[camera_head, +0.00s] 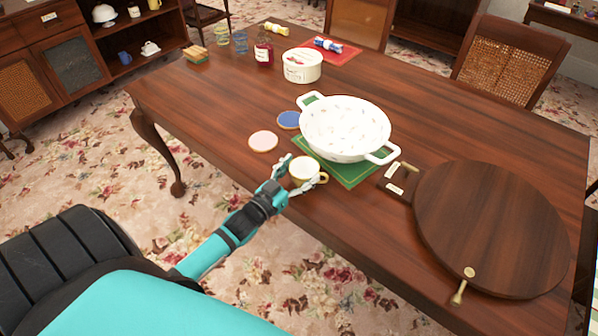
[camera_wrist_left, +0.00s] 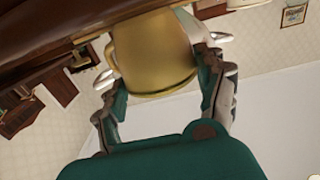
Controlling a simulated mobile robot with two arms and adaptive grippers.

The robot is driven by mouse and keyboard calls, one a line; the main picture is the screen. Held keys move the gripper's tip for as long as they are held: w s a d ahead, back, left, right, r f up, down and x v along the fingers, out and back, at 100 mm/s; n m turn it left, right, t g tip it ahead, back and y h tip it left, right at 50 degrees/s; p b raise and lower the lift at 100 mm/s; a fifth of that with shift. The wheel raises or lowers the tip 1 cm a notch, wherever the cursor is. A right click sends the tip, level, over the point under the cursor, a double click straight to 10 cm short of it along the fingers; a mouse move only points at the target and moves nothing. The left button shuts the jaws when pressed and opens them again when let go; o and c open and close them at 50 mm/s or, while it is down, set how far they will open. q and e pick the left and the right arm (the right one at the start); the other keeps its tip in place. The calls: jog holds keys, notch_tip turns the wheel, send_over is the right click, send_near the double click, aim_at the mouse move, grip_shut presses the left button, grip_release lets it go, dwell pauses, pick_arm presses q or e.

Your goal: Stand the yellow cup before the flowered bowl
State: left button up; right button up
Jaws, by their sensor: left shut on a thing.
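The yellow cup (camera_head: 304,171) is at the front edge of the table, just in front of the flowered bowl. My left gripper (camera_head: 296,174) is shut on it, with a finger on either side. The cup also fills the middle of the left wrist view (camera_wrist_left: 152,58), between the fingers of my left gripper (camera_wrist_left: 160,80). I cannot tell whether its base touches the table. The white flowered bowl (camera_head: 345,128) has two handles and stands on a green mat (camera_head: 350,178). My right gripper is not in view.
A pink coaster (camera_head: 263,141) and a blue coaster (camera_head: 289,120) lie left of the bowl.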

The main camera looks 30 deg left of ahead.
pick_arm(q)
jog(key=shift+f, duration=0.1)
jog(key=o, duration=1.3)
jog(key=shift+c, duration=0.2)
